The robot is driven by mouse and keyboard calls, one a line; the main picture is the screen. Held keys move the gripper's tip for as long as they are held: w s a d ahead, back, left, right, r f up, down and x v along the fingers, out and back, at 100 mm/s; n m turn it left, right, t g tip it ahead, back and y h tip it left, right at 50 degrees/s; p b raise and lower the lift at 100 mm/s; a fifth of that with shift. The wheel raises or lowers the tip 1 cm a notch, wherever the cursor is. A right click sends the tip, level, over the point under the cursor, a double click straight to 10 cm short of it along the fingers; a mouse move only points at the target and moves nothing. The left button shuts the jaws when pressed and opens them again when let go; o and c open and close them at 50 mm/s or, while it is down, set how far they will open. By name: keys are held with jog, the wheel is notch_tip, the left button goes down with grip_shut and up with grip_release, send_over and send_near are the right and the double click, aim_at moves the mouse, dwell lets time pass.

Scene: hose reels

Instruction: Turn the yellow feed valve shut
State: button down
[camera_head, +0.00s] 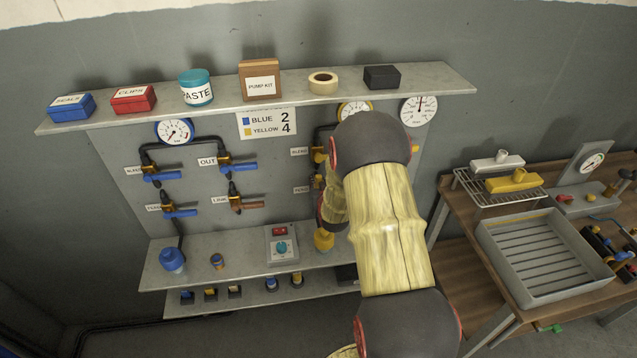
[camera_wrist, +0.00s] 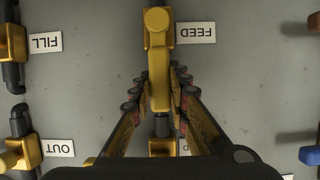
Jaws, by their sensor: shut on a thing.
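In the wrist view, which shows the labels upside down, the yellow feed valve handle (camera_wrist: 159,92) lies beside the FEED label (camera_wrist: 195,32). It runs up and down in the picture, roughly in line with the dark pipe behind it. My gripper (camera_wrist: 158,86) has one finger on each side of the handle and is shut on it. In the head view my arm covers most of the yellow side of the panel, so the feed handle and my gripper cannot be made out there.
Wrist view: FILL (camera_wrist: 46,41) and OUT (camera_wrist: 58,148) valves stand left. Head view: a shelf (camera_head: 222,107) with boxes and tape sits above the panel; a lower shelf (camera_head: 215,265) holds a control box (camera_head: 282,244). A workbench with a grey tray (camera_head: 545,258) stands right.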

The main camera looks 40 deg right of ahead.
jog(key=s+d+f+m+t+y+b, duration=0.3)
jog(key=d+f+m+t, duration=0.3)
jog(key=m, duration=0.7)
jog(key=shift+s+d+f+m+y, duration=0.2)
jog(key=shift+s+f+m+y, duration=0.1)
jog(key=shift+s+f+y, duration=0.4)
jog(key=shift+w+f, duration=0.15)
jog(key=shift+w, duration=0.05)
dwell(0.6)
jog(key=c, duration=1.9)
grip_release()
jog(key=shift+o, duration=1.1)
jog(key=s+a, duration=0.2)
jog(key=s, duration=0.9)
jog(key=shift+s, duration=0.4)
